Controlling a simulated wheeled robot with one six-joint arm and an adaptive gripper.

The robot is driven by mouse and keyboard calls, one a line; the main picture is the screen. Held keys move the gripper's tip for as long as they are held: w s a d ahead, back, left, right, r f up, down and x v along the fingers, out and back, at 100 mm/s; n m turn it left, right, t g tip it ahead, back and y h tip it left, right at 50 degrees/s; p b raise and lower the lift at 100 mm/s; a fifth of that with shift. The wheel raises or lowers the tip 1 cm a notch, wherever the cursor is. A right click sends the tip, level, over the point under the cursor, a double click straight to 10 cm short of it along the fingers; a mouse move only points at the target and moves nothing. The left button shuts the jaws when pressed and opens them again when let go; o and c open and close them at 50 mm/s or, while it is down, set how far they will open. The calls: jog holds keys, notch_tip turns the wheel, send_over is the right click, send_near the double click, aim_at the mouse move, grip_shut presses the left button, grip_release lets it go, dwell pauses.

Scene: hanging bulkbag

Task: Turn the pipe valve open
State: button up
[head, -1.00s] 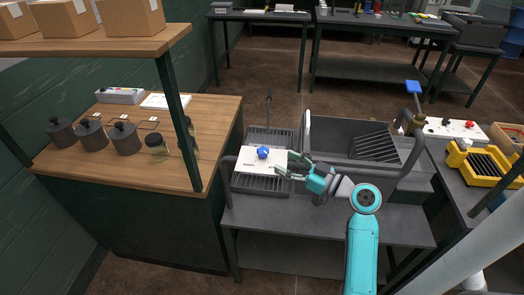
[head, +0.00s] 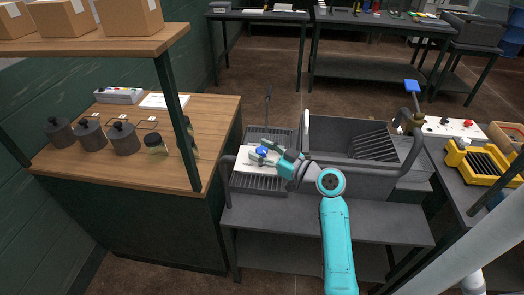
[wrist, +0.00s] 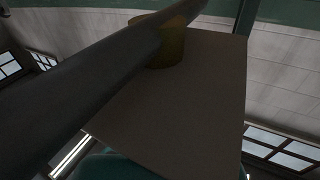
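A blue knob (head: 261,151) sits on a white panel (head: 246,168) over the dark rack at the left of the sink bench. A brass valve body (head: 416,121) with a raised blue lever (head: 411,86) stands on the grey pipe (head: 418,150) right of the sink, away from my gripper. The wrist view shows a dark bar (wrist: 80,95) crossing a pale flat plate (wrist: 180,105) and a brass-coloured cylinder (wrist: 168,50); no fingertips are clear there.
The sink (head: 330,130) lies right of the rack. A wooden counter (head: 215,115) with several dark weights and a jar stands left, its shelf post (head: 178,115) rising near the rack. A yellow crate (head: 485,160) and a white box with a red knob (head: 450,128) are at right.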

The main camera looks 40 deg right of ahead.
jog(key=c, duration=0.8)
jog(key=shift+m+h, duration=0.3)
jog(key=shift+h, duration=0.1)
jog(key=shift+a+m+h, duration=0.15)
jog(key=shift+m+h, duration=0.85)
jog(key=shift+h, duration=0.6)
jog(key=shift+m+g+h, duration=0.65)
jog(key=shift+m+h, duration=0.9)
jog(key=shift+h, duration=0.75)
jog(key=shift+m+g+h, duration=0.65)
jog(key=shift+m+h, duration=0.9)
jog(key=shift+h, duration=0.75)
jog(key=shift+w+m+g+h, duration=0.1)
jog(key=shift+m+g+h, duration=2.85)
jog(key=shift+g, duration=0.35)
jog(key=shift+m+g+h, duration=0.95)
jog(key=shift+m+g, duration=0.6)
jog(key=shift+g, duration=0.75)
jog(key=shift+f+g, duration=0.1)
jog(key=shift+g, duration=0.2)
jog(key=o, duration=1.1)
